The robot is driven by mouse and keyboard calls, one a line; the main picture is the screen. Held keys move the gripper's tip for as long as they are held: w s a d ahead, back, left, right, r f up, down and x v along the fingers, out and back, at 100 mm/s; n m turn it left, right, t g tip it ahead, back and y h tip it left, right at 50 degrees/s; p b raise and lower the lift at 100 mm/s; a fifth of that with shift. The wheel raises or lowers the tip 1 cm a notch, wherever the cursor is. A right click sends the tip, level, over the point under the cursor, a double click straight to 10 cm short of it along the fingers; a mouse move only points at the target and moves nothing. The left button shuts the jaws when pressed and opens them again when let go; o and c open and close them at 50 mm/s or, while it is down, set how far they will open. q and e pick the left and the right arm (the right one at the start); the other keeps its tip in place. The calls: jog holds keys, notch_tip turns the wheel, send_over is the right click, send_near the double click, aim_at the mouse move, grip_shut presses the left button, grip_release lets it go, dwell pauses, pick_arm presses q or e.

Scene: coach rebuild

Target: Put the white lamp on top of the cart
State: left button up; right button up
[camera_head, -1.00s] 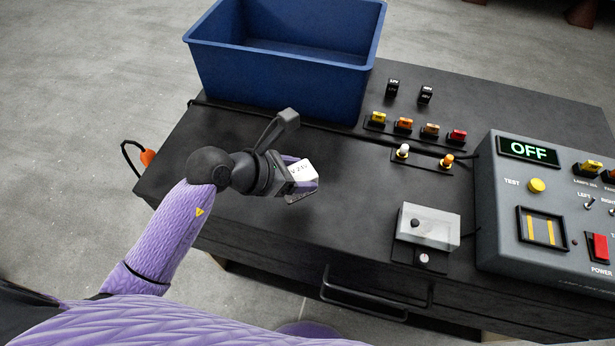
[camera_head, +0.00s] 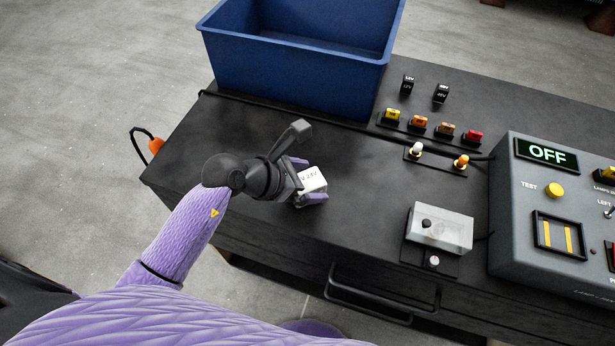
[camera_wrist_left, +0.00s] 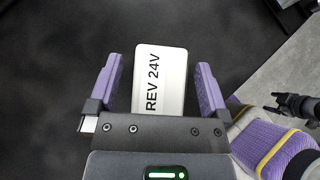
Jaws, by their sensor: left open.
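The white lamp (camera_head: 312,180), a small block marked "REV 24V", is low at the cart's top on the left part. It also shows in the left wrist view (camera_wrist_left: 160,80). My left gripper (camera_head: 308,182) is open around it, with a purple finger on each side. The left wrist view shows a gap between the lamp and each finger. Whether its underside touches the surface is hard to see. The cart (camera_head: 200,150) has a dark top and a front handle. A dark part at the right edge of the wrist view may be my right gripper; its jaws are unclear.
A blue bin (camera_head: 290,70) stands at the back. Coloured fuses (camera_head: 433,126), a holder with white and orange bulbs (camera_head: 436,160), a clear-covered box (camera_head: 440,228) and a grey control panel (camera_head: 548,205) reading OFF occupy the right. Dark surface around the lamp is clear.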

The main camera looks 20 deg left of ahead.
pick_arm(q)
jog(key=p+v, duration=0.2)
jog(key=v, duration=1)
jog(key=shift+p, duration=0.3)
